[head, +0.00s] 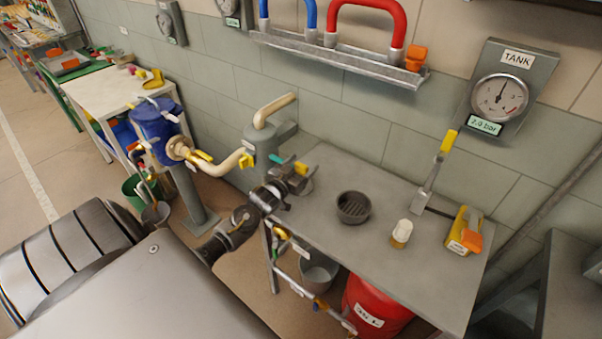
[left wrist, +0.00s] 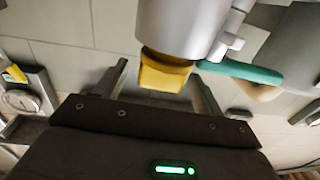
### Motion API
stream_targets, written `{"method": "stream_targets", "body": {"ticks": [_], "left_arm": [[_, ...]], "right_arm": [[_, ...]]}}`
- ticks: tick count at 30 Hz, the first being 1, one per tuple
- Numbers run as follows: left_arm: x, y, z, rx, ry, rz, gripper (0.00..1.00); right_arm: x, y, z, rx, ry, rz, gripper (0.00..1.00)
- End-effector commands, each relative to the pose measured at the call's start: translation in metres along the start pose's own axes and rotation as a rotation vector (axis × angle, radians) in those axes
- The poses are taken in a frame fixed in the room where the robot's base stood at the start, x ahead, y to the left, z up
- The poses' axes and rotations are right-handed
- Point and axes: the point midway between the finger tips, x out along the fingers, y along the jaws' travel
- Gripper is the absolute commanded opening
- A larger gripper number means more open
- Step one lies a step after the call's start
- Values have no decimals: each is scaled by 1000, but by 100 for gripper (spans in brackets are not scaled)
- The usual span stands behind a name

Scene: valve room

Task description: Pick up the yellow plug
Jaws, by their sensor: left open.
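The yellow plug (left wrist: 164,72) sits at the end of a grey pipe in the left wrist view, next to a teal lever (left wrist: 240,70). In the head view the plug is a small yellow patch (head: 301,168) at my left gripper (head: 292,179), partly hidden by it. My left gripper is open. In the left wrist view its two fingers (left wrist: 162,88) stand on either side of the plug, with visible gaps. My right gripper is not in view.
The grey bench (head: 330,165) holds a dark round strainer (head: 353,207), a white-and-yellow piece (head: 401,233), a yellow-handled scraper (head: 437,170) and a yellow box (head: 464,232). A grey cylinder with a beige pipe (head: 274,105) stands left of the gripper. A gauge marked TANK (head: 500,95) hangs on the wall.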

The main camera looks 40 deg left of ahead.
Motion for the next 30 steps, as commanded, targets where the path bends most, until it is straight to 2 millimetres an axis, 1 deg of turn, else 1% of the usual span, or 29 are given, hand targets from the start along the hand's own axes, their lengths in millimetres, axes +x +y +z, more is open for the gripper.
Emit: {"method": "stream_targets", "body": {"ticks": [1,2,11,18,22,26,28,29,30], "left_arm": [[0,0,0,0,0,0,65],[0,0,0,0,0,0,61],[0,0,0,0,0,0,22],[0,0,0,0,0,0,21],[0,0,-5,0,2,0,21],[0,0,-17,1,3,2,21],[0,0,-27,2,4,1,21],[-1,0,-33,3,5,1,21],[-7,-2,-38,2,2,0,21]], "right_arm": [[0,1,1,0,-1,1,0],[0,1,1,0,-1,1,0],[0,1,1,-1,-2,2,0],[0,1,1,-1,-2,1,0],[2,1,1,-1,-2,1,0],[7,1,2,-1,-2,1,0],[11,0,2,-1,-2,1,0],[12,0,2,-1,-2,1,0],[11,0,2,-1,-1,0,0]]}}
